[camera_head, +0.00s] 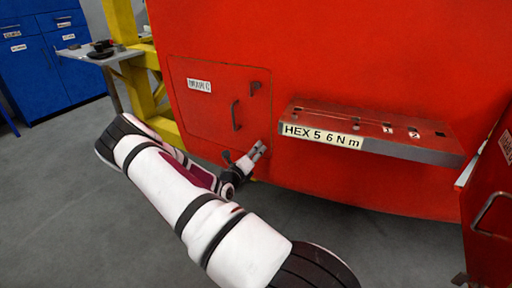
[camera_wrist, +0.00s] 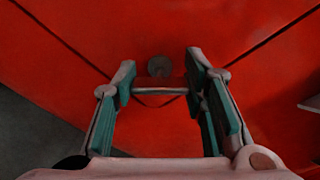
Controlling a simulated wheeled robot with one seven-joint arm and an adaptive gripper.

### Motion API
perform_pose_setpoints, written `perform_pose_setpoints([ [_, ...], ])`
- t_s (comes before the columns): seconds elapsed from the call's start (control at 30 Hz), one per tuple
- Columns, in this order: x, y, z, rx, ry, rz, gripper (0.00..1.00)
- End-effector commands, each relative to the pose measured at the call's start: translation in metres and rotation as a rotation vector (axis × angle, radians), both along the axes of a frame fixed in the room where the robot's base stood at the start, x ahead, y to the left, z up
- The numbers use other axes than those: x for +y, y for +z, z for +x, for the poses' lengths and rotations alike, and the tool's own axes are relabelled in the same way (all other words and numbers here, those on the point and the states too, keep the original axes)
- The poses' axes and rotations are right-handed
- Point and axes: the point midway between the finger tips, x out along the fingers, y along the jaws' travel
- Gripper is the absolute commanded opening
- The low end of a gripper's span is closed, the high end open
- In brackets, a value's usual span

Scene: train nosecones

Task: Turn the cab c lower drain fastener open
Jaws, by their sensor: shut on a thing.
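The lower drain fastener shows in the wrist view as a round grey head (camera_wrist: 158,65) on the red panel, with a thin crossbar (camera_wrist: 160,90) just in front of it. My gripper (camera_wrist: 158,90) has its teal-padded fingers on either side of this crossbar, shut on it at the two ends. In the head view my gripper (camera_head: 260,149) reaches the lower edge of the red nosecone (camera_head: 360,60), below the labelled hatch (camera_head: 200,115). The fastener itself is hidden there by my gripper. How far it is turned I cannot tell.
A red ledge (camera_head: 440,150) labelled "HEX 5 6 N m" juts out right of my gripper. The hatch has a handle (camera_head: 235,115) and a latch (camera_head: 255,87). A red panel with a handle (camera_head: 492,213) stands at far right. Grey floor (camera_head: 60,200) is clear at left.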

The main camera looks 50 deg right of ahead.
Motion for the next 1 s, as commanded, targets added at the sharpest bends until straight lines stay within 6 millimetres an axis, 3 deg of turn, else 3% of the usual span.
perform_pose_setpoints([
  [0.5,0.0004,-0.0013,0.0,0.472,0.001,-0.072,0.11],
  [1.0,0.0001,-0.0028,0.0003,0.725,0.0,-0.109,0.11],
])
